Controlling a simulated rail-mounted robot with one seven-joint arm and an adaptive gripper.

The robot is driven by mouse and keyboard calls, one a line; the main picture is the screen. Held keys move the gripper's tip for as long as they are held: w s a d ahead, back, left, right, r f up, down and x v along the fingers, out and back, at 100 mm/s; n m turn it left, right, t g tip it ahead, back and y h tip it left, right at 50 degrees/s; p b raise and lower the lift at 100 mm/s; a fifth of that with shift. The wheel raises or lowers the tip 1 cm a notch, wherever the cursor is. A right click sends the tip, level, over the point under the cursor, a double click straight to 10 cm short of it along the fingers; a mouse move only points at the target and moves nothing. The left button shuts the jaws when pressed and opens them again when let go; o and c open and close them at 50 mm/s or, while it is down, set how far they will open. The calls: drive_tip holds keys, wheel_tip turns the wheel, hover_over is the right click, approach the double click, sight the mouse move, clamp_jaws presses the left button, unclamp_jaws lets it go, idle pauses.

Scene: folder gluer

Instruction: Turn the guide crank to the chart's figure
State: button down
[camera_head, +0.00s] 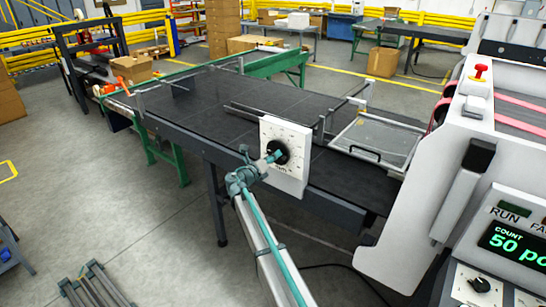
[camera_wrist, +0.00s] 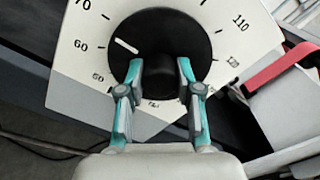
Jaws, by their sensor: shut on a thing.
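The guide crank is a round black knob (camera_head: 283,147) on a white numbered dial plate (camera_head: 296,180) at the side of the dark feed table. In the wrist view the knob (camera_wrist: 155,28) fills the middle of the dial plate (camera_wrist: 75,85). Its white pointer line (camera_wrist: 126,46) lies between the 60 and 70 marks, at the left. My gripper (camera_head: 274,157) reaches it from below; in the wrist view its teal fingers (camera_wrist: 161,68) are shut on the knob from both sides. Part of the lower scale is hidden behind the fingers. I cannot make out a chart.
The dark feed table (camera_head: 215,95) extends behind the dial, with a clear guard (camera_head: 375,137) to its right. A white machine (camera_head: 425,190) with a lit panel reading COUNT 50 (camera_head: 515,245) stands at right. The floor left of my arm is mostly free.

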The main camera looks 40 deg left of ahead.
drive_tip(key=c, duration=0.8)
unclamp_jaws()
drive_tip(key=shift+o, duration=0.2)
drive_tip(key=s, duration=1.2)
drive_tip(key=shift+d, duration=0.4)
